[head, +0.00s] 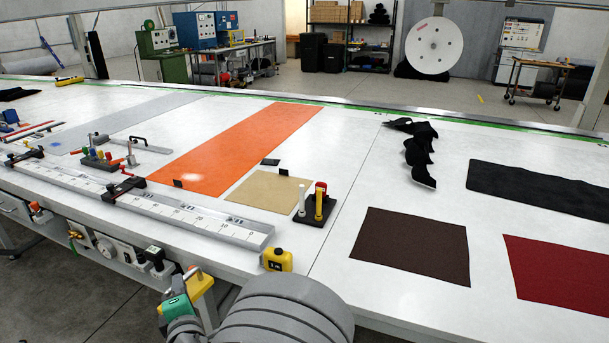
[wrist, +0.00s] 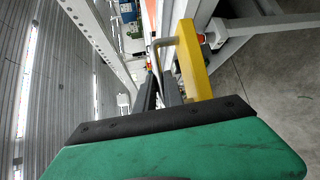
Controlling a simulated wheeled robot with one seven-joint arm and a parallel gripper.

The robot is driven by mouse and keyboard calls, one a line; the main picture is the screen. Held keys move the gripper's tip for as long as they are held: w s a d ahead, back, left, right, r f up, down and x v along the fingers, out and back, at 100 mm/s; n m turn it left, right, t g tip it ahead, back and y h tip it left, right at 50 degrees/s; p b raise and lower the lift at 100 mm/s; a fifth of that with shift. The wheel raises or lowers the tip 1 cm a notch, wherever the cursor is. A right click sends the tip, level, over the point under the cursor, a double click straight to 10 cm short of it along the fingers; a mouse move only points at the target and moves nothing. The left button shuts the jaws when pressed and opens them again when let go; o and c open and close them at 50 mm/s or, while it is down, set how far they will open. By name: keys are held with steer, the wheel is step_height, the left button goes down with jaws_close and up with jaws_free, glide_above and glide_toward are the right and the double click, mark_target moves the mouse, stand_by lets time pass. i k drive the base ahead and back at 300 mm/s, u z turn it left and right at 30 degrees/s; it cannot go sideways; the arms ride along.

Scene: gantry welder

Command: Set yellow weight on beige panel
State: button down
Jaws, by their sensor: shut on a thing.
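The yellow weight (head: 200,287) is held by its light metal handle in my gripper (head: 190,283), in front of the table's near edge. In the wrist view it is a yellow block (wrist: 190,62) to the right of the dark fingers of my gripper (wrist: 163,78), which are shut on the handle. The beige panel (head: 262,193) lies flat on the white table, beyond the gripper to the right and apart from it. A small black piece stands at its far right edge. The wrist view does not clearly show the panel.
A long ruler rail (head: 205,222) runs along the table's near side. A black holder with upright sticks (head: 315,209) stands by the panel's right corner. An orange strip (head: 240,145) lies to the left.

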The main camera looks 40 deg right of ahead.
mark_target(276, 183)
steer(key=u, duration=0.05)
steer(key=i, duration=1.2)
steer(key=u, duration=0.55)
